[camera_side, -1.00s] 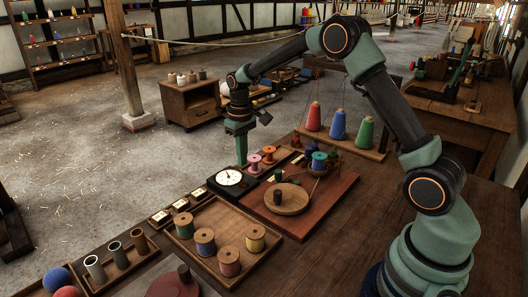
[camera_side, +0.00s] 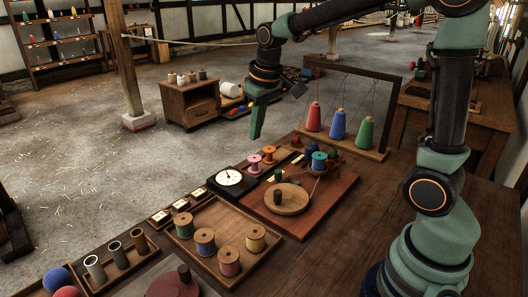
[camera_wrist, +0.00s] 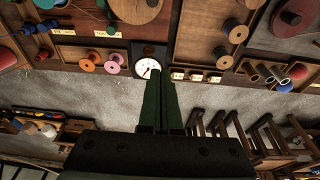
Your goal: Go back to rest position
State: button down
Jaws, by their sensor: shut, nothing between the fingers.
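My gripper (camera_side: 255,134) is a green pair of fingers, shut and empty. In the side view it hangs in the air, tilted slightly, above and behind the dial gauge, clear of the table. In the wrist view my gripper (camera_wrist: 158,74) shows its two fingers together, with nothing between them. My arm reaches up from its base at the right and across the top of the side view.
The workbench holds a white dial gauge (camera_side: 229,178), a round wooden disc (camera_side: 286,200) on a red board, a tray of spools (camera_side: 205,240), and a frame with red, blue and green cones (camera_side: 338,125). A wooden cabinet (camera_side: 190,104) stands on the floor behind. The air around my gripper looks clear.

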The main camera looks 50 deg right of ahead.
jog(key=s+a+r+t, duration=0.2)
jog(key=s+t, duration=0.1)
jog(key=s, duration=1)
jog(key=shift+a, duration=0.4)
